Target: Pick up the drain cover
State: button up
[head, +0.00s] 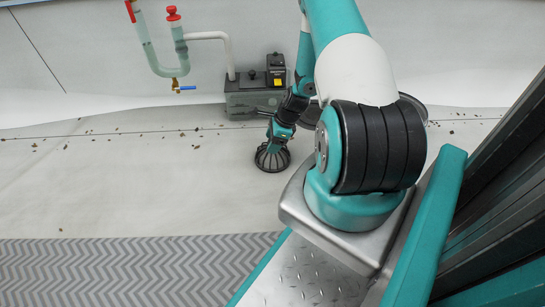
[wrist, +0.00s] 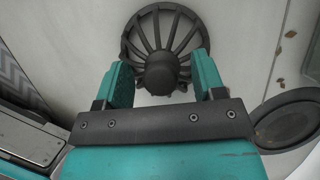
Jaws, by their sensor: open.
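The drain cover (head: 272,159) is a dark, round, ribbed dome standing on the pale roof floor. In the wrist view the drain cover (wrist: 150,28) shows its spokes and a thick central knob (wrist: 162,76). My gripper (head: 279,140) is at the cover's top, pointing down. In the wrist view my gripper (wrist: 160,66) is open, with one teal finger on each side of the knob. Gaps show between the knob and the fingers; I cannot tell how far down the fingers reach.
A grey box (head: 251,96) with a yellow-marked black device (head: 276,70) stands behind the cover by the wall. Pipes with red valves (head: 173,14) are at upper left. A dark round disc-like thing (wrist: 287,120) lies at right. A zigzag mat (head: 130,272) is in front. Debris dots the floor.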

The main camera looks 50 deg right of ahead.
jog(key=shift+r, duration=0.1)
grip_shut()
jog(key=shift+r, duration=0.1)
